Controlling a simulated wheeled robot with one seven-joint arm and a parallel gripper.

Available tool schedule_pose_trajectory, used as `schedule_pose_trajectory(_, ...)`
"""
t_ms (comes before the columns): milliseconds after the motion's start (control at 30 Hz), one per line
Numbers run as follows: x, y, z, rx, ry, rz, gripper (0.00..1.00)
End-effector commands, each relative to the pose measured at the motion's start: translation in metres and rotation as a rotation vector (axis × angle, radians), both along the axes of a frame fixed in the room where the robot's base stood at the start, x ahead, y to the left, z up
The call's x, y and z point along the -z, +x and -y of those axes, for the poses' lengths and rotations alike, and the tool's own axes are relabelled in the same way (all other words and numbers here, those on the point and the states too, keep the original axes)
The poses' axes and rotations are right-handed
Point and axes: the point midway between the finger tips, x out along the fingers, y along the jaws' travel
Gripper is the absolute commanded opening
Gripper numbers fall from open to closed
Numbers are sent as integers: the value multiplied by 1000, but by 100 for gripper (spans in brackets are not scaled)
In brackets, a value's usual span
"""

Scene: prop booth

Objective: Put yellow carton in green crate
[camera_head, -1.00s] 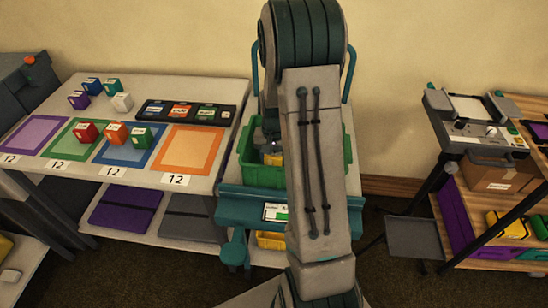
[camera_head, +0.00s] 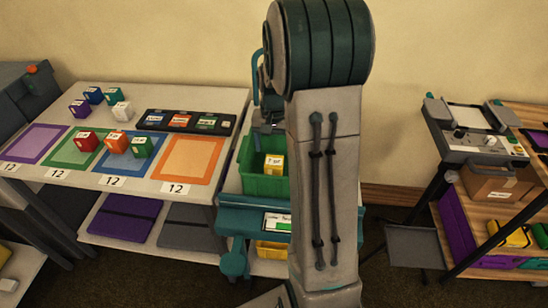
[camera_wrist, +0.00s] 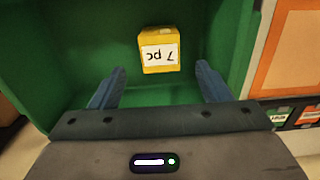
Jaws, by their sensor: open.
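The yellow carton (camera_head: 274,164) with a white label is inside the green crate (camera_head: 262,186). In the wrist view the carton (camera_wrist: 159,49) rests on the floor of the crate (camera_wrist: 45,75), its label reading "7 pc" upside down. My gripper (camera_wrist: 160,85) is open and empty above the crate, its two fingers apart with the carton beyond their tips and not touching. In the head view my arm hides the right part of the crate.
A table at left holds coloured mats (camera_head: 190,157), several small cartons (camera_head: 87,140) and a dark labelled tray (camera_head: 184,121). A shelf unit at right holds a scale-like device (camera_head: 472,130) and a cardboard box (camera_head: 496,182). My arm stands in front of the crate's right side.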

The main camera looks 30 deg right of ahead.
Motion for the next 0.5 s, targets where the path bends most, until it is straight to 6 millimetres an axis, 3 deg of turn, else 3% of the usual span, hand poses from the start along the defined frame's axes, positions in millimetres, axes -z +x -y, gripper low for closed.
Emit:
schedule_pose_trajectory(267,-29,-3,-5,-13,-1,7,71)
schedule_pose_trajectory(367,-42,-14,-19,-56,-4,26,71)
schedule_pose_trajectory(500,-68,-45,-50,-160,-13,73,71)
